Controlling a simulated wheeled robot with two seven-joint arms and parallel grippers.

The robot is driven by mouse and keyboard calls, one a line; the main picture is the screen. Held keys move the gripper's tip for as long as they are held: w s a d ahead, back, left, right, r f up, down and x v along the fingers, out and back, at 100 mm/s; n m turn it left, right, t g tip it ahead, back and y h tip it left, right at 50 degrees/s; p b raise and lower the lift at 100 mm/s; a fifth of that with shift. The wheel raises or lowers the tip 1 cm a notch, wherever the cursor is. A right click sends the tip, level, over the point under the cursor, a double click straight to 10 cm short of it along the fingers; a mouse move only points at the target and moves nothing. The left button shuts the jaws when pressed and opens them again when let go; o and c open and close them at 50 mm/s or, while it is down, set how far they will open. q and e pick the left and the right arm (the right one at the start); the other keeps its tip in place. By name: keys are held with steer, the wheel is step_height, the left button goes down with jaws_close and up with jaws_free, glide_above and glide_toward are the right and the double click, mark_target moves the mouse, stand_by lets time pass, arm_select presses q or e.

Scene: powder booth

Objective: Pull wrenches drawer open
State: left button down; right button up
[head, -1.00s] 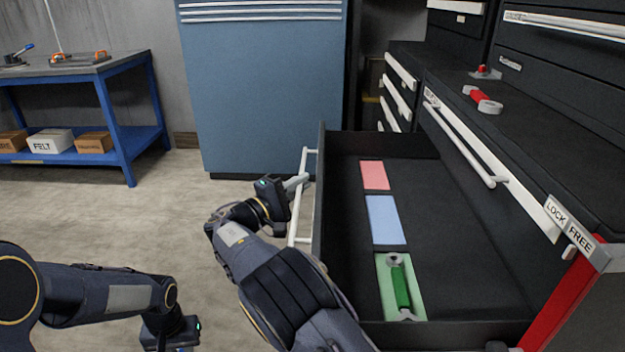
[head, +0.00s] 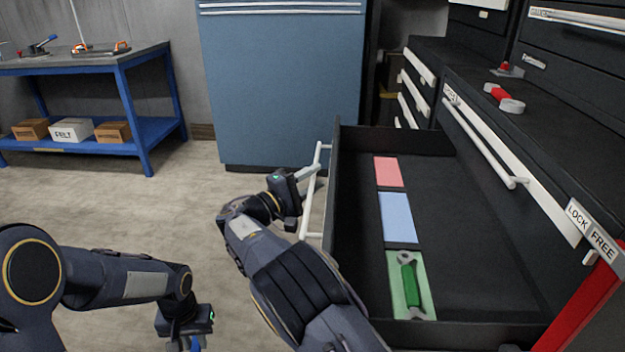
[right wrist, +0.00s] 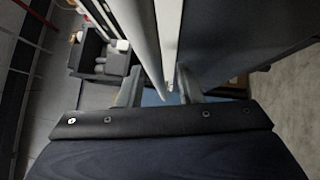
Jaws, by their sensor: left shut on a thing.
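The black drawer (head: 333,215) stands pulled far out of the cabinet in the head view. Inside it lie a pink pad (head: 388,171), a blue pad (head: 398,217) and a green pad (head: 396,270) with a green-handled wrench (head: 411,285). My right gripper (head: 309,173) is at the drawer's white handle (head: 312,205). In the right wrist view its fingers (right wrist: 160,92) are apart, with the white bar (right wrist: 143,35) running down between them.
A red-and-white tool (head: 505,98) lies on the cabinet's ledge. A LOCK/FREE sign (head: 592,232) is at the right, by a red post (head: 580,310). A blue workbench (head: 135,110) with boxes stands back left, a blue cabinet (head: 282,85) behind. Floor left of the drawer is clear.

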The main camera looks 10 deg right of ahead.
arm_select(q)
steer(key=shift+r+p, duration=0.7)
steer(key=shift+r, duration=0.05)
arm_select(e)
steer(key=v, duration=0.7)
steer(key=shift+s+a, duration=0.1)
